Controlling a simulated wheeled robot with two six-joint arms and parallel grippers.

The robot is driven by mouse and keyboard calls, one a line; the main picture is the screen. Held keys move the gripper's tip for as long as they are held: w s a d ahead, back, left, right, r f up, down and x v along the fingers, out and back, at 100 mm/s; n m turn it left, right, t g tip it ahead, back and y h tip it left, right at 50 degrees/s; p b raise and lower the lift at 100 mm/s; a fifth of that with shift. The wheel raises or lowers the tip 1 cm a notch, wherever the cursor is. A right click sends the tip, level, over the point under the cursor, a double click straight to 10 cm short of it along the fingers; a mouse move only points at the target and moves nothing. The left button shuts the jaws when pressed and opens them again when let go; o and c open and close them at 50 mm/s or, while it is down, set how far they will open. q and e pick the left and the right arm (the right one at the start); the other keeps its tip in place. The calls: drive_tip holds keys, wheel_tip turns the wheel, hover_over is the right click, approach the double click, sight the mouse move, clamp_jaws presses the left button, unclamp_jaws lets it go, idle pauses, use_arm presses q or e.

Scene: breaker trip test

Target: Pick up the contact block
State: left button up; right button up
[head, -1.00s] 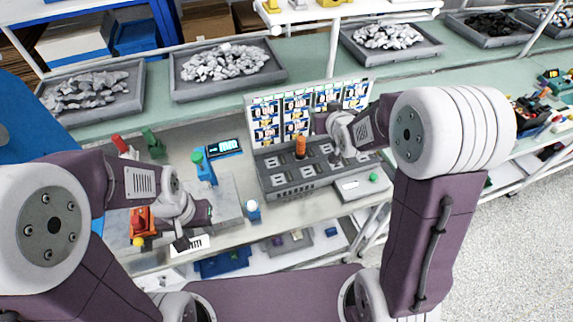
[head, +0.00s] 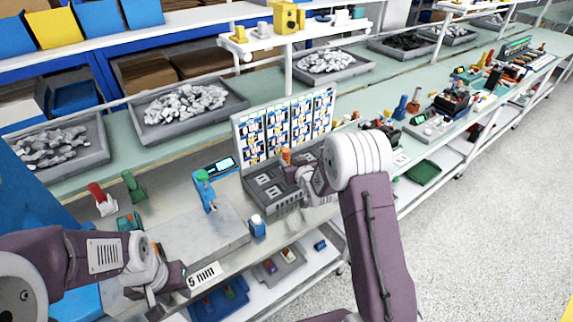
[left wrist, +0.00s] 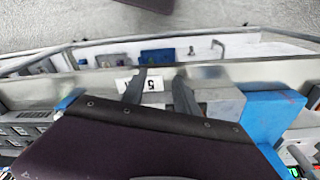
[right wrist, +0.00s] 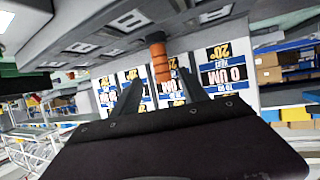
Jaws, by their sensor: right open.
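I cannot tell for certain which thing is the contact block. Small coloured parts lie in a grey tray (head: 289,270) and a blue tray (head: 205,311) on the lower shelf. My right gripper (right wrist: 160,92) is open and empty by the grey slotted fixture (head: 262,196). An orange-brown cylinder (right wrist: 160,62) shows between its fingers, beyond them; it stands on the fixture in the head view (head: 286,156). My left gripper (left wrist: 160,88) is open and empty near the bench's front edge, by the "5 mm" label (head: 204,276).
A board of printed cards (head: 285,124) stands behind the fixture. A blue device with a display (head: 215,168), a green-topped blue tool (head: 206,190) and a small blue bottle (head: 257,225) stand nearby. Bins of grey parts (head: 190,106) line the back. The floor at right is clear.

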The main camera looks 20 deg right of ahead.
sight(287, 157)
drive_tip(key=shift+w+a+f, duration=0.15)
drive_tip(key=shift+w+a, duration=0.05)
drive_tip(key=shift+w, duration=0.3)
drive_tip(key=shift+w+a+f, duration=0.1)
drive_tip(key=shift+w+a, duration=0.05)
drive_tip(key=shift+w, duration=0.3)
drive_tip(key=shift+w+d+f+p, duration=0.15)
drive_tip(key=shift+w+f+p, duration=0.15)
drive_tip(key=shift+w, duration=0.2)
drive_tip(key=p+x, duration=0.1)
drive_tip(key=x, duration=0.2)
drive_tip(key=shift+w+f, duration=0.2)
drive_tip(key=shift+w, duration=0.15)
drive_tip(key=shift+w+f, duration=0.2)
drive_tip(key=shift+w, duration=0.15)
clamp_jaws()
drive_tip(key=shift+r, duration=0.1)
